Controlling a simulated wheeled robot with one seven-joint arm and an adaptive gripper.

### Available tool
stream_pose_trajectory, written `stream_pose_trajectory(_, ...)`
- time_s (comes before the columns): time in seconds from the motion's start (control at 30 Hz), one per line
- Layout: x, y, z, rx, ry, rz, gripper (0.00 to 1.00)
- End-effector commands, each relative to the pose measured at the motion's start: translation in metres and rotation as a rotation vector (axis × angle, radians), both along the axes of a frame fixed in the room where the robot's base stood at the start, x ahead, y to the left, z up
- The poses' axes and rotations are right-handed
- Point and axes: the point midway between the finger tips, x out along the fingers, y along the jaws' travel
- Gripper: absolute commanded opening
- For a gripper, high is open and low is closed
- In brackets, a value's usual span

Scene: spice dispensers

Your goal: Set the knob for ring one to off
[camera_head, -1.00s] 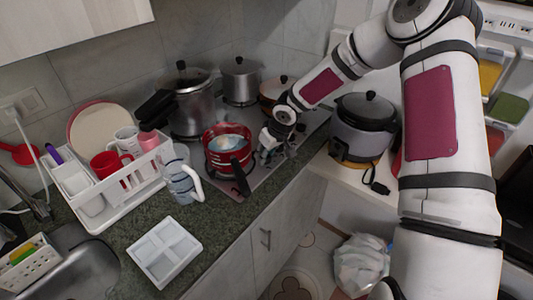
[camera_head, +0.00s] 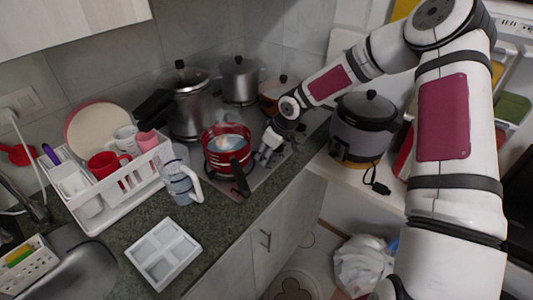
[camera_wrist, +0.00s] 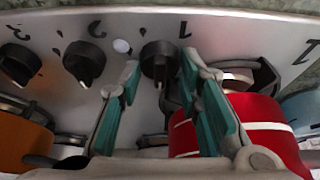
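The stove panel (camera_wrist: 225,30) in the wrist view carries black knobs in a row. One knob (camera_wrist: 159,58) beside a printed mark like a 1 lies between the teal fingers of my gripper (camera_wrist: 160,85). The fingers stand apart on either side of it; I cannot tell whether they touch it. In the head view, my gripper (camera_head: 268,148) is at the stove's front edge, right of the red pot; the knobs are too small to read there.
The red pot (camera_head: 227,140) stands on the stove close to my gripper and shows in the wrist view (camera_wrist: 265,115). An orange pot (camera_wrist: 20,140) is at lower left there. A rice cooker (camera_head: 362,128) stands to the right; a jug (camera_head: 180,180) and dish rack stand left.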

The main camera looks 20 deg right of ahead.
Motion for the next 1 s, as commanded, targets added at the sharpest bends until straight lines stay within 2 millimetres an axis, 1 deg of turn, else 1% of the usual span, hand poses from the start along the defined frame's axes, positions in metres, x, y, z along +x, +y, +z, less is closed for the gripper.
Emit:
stream_pose_trajectory(0.33, 0.0, 0.0, 0.001, 0.0, -0.002, 0.001, 0.39)
stream_pose_trajectory(0.47, -0.001, -0.003, 0.008, -0.001, -0.003, 0.0, 0.39)
stream_pose_trajectory(0.57, -0.005, -0.006, 0.022, -0.002, -0.005, -0.002, 0.39)
stream_pose_trajectory(0.9, -0.027, -0.023, 0.084, -0.004, -0.004, -0.003, 0.39)
stream_pose_trajectory(1.0, -0.031, -0.025, 0.097, -0.002, -0.004, -0.003, 0.39)
